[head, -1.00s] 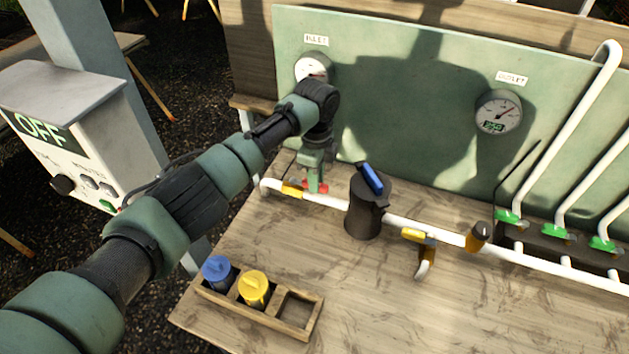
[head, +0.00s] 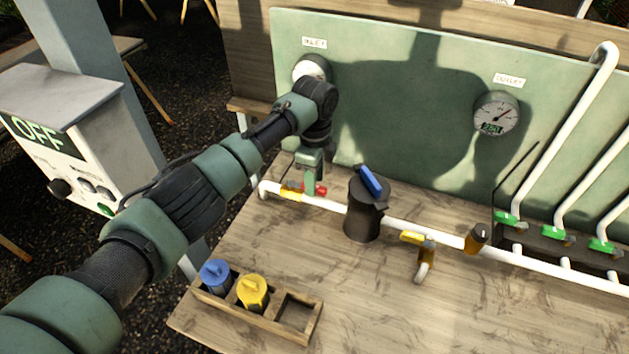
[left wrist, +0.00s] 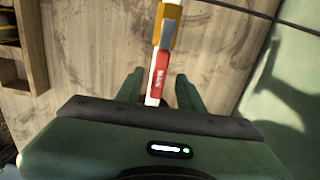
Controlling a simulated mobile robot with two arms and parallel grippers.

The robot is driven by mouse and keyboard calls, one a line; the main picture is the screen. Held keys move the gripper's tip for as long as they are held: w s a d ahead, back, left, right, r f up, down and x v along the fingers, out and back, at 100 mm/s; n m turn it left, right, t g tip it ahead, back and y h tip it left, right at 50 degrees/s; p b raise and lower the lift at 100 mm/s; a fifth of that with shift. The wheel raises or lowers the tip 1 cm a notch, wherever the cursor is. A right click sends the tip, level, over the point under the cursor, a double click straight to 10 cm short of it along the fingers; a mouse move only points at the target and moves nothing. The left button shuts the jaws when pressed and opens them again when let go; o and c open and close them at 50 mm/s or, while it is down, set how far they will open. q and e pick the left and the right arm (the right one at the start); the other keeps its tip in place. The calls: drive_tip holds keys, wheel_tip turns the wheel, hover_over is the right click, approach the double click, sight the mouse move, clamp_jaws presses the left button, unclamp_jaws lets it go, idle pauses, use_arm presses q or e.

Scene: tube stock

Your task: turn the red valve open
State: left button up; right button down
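The red valve handle, marked MAIN (left wrist: 159,76), lies along the white pipe in the left wrist view, joined by a grey piece to the yellow valve body (left wrist: 168,22). In the head view the red handle (head: 321,190) shows just right of my left gripper (head: 310,184), and the yellow body (head: 291,194) is to its left. The left wrist view shows my left gripper (left wrist: 160,78) open, one finger on each side of the handle, with small gaps visible. My right gripper is not in view.
A black canister with a blue handle (head: 362,215) stands close to the right. A wooden rack (head: 262,318) holds blue and yellow containers at the front left. A green panel with inlet and outlet gauges (head: 497,113) rises behind. The front right of the table is clear.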

use_arm(q)
wheel_tip(320, 180, up, 7)
drive_tip(key=shift+r+b, duration=0.1)
drive_tip(key=shift+b, duration=0.7)
